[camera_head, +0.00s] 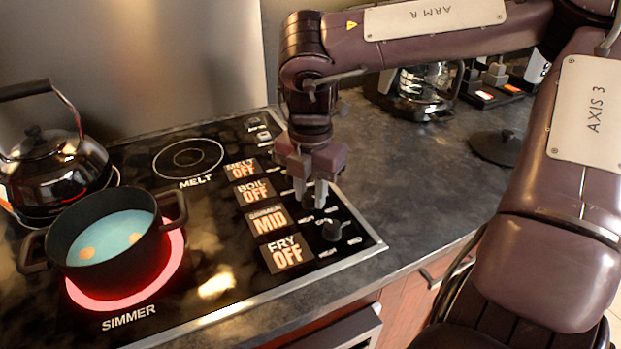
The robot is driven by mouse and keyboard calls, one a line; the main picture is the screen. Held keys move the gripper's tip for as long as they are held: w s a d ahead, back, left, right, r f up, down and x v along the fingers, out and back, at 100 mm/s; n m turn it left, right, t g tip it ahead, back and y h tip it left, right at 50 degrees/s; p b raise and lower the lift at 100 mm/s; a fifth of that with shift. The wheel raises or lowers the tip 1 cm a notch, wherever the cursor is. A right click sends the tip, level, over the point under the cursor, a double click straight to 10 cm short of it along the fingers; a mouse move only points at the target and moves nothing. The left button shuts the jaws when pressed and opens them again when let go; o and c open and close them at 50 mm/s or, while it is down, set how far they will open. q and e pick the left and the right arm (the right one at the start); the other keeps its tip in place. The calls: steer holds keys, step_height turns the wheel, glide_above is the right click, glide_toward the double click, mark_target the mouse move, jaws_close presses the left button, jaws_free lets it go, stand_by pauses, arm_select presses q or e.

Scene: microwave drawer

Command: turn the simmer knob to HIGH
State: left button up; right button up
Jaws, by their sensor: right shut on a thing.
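My right gripper (311,194) points down over the knob row at the right side of the cooktop (210,235). Its fingers are closed around the simmer knob (311,201), which they mostly hide, so its pointer cannot be read. The simmer display (268,220) reads MID. The fry knob (332,231) is the bare black knob just below my fingers. The black pot (110,250) with pale blue liquid stands on the glowing red SIMMER burner (172,268). My left gripper is out of view.
The melt (241,169), boil (254,192) and fry (284,253) displays read OFF. A black kettle (58,165) stands at the back left. A glass coffee pot (424,92) and a dark lid (499,146) are on the counter (430,185), which is otherwise clear near the cooktop.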

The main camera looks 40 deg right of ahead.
steer(key=shift+m, duration=1)
steer(key=m+b, duration=0.1)
steer(key=m, duration=0.2)
steer(key=shift+w+m+b, duration=0.1)
steer(key=shift+m+b, duration=0.2)
steer(key=m+b, duration=0.1)
steer(key=m, duration=0.2)
steer(key=shift+r+m, duration=0.1)
steer(key=shift+m, duration=0.2)
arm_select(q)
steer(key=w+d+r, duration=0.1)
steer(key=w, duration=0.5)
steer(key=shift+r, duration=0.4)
arm_select(e)
steer(key=shift+m, duration=0.3)
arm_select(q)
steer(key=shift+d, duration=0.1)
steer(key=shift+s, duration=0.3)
